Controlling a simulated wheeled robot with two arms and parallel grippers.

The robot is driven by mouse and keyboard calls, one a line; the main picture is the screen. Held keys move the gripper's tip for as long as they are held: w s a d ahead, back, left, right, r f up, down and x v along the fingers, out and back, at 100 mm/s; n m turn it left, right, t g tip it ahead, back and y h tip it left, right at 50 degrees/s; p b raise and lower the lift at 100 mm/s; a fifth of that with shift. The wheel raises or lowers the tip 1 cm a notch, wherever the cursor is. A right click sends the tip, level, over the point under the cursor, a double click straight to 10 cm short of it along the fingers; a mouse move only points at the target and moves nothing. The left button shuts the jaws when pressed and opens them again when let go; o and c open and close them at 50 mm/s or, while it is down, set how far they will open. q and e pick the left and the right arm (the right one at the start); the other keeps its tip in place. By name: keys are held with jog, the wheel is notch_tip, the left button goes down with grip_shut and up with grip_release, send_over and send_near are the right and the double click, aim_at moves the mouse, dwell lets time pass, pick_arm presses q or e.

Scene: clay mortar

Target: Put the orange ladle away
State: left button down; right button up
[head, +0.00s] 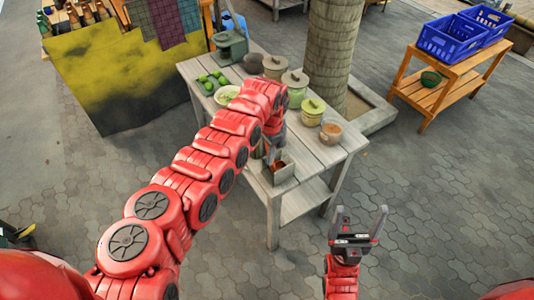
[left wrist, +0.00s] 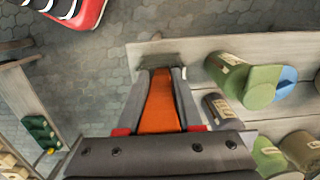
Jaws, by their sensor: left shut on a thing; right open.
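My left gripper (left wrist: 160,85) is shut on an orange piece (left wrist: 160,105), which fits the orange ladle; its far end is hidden. In the head view my left gripper (head: 272,135) is over the front part of the grey table (head: 325,152), mostly covered by my arm. A small grey open holder (head: 284,175) stands at the table's front edge just below it, with something red-brown showing inside. I cannot tell whether the ladle touches the holder. My right gripper (head: 360,213) is open and empty, over the paving right of the table.
Lidded pots, including a yellow-green one (head: 312,112), and a tan cup (head: 331,132) stand along the table's right side. Limes (head: 211,78) and a green scale (head: 229,45) are behind. A tree trunk (head: 333,50) rises beyond.

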pick_arm(q)
jog(key=c, duration=0.5)
grip_release()
jog(key=shift+r, duration=0.1)
notch_tip(320, 180, up, 17)
jog(key=d+b, duration=0.1)
jog(key=b, duration=0.3)
jog(key=shift+w, duration=0.4)
jog(key=shift+d+r, duration=0.1)
